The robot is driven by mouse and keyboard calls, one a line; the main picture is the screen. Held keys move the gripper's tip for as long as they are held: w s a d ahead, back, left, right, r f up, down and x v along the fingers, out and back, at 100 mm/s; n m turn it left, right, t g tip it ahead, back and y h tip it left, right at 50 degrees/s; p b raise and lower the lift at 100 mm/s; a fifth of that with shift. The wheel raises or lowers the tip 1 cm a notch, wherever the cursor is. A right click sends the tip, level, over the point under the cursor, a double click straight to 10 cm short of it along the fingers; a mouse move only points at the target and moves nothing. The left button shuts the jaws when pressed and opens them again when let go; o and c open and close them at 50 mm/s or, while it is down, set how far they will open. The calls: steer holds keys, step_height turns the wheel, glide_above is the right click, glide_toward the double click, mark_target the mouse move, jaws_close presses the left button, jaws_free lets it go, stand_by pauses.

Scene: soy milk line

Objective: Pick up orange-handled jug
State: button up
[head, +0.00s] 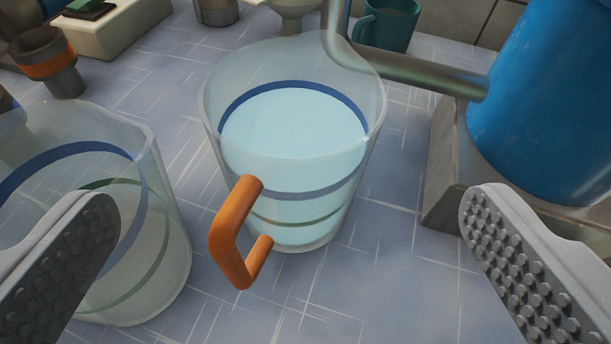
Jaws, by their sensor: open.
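The orange-handled jug (300,180) is clear, with a blue band, and holds pale liquid. It stands upright on the blue tiled surface in the middle of the head view. Its orange handle (228,230) points toward me, to the lower left. My gripper (285,260) is open and empty, with one studded finger at the lower left and one at the lower right. The handle lies between the fingers in the picture, nearer the left one. I see no contact between the fingers and the jug.
Another clear jug (165,240) stands at the left, partly behind my left finger. A metal pipe (420,75) runs from a blue tank (545,110) on a grey base (445,180) to the jug's far rim. A teal mug (390,25) and an orange-banded cup (48,65) stand farther back.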

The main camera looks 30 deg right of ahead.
glide_toward(293, 75)
steer(key=shift+b+x, duration=0.9)
steer(key=shift+x, duration=1.45)
steer(key=shift+c, duration=0.3)
steer(key=c, duration=1.7)
